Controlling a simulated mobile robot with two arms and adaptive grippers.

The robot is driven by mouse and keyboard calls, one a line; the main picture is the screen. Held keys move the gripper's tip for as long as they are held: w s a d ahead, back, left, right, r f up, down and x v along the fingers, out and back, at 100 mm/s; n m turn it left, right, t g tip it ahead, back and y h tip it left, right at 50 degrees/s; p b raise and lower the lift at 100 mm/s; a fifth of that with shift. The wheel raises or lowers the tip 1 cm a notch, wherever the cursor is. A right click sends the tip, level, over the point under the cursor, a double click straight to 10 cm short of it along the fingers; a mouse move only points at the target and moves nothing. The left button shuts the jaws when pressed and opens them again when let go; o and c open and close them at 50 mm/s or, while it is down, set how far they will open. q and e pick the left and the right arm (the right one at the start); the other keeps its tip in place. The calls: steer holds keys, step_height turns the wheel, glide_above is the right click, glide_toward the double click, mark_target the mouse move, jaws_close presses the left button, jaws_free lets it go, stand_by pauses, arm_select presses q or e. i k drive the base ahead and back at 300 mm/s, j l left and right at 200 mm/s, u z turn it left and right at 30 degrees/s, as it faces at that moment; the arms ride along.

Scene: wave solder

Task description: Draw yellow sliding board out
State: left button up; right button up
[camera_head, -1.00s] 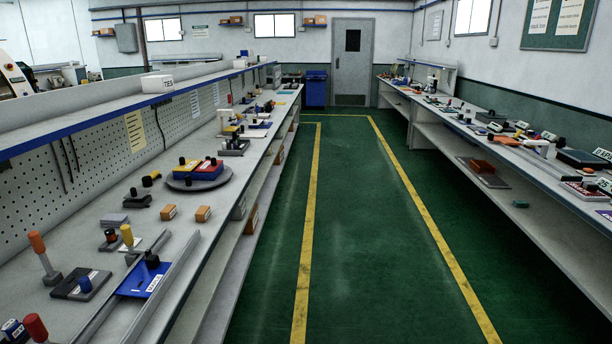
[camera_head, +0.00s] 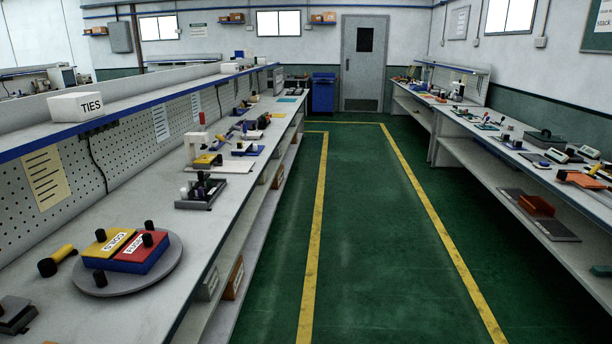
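I cannot tell for sure which thing is the yellow sliding board. A small yellow piece (camera_head: 208,160) lies at the foot of a white upright fixture (camera_head: 196,148) on the left bench. Nearer, a yellow block (camera_head: 108,243) with a white label and a black knob sits on a round grey turntable (camera_head: 160,280), beside a red-topped blue block (camera_head: 142,252). Neither of my grippers is in view.
The left bench (camera_head: 90,320) runs along the aisle, with a blue-edged shelf above it and a white TIES box (camera_head: 76,106). The right bench (camera_head: 550,180) holds many small items. The green aisle floor (camera_head: 365,240) between yellow lines is clear.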

mark_target(204, 162)
steer(key=i+u, duration=0.25)
steer(key=i, duration=0.2)
steer(key=i+l+u, duration=0.25)
steer(key=i, duration=0.2)
steer(key=i+l+u, duration=0.2)
steer(key=i, duration=0.25)
steer(key=i+l+u, duration=0.4)
steer(key=u, duration=0.2)
steer(key=i+l+u, duration=0.2)
steer(key=u, duration=0.15)
steer(key=i+l+u, duration=0.2)
steer(key=u, duration=0.2)
steer(key=l, duration=0.1)
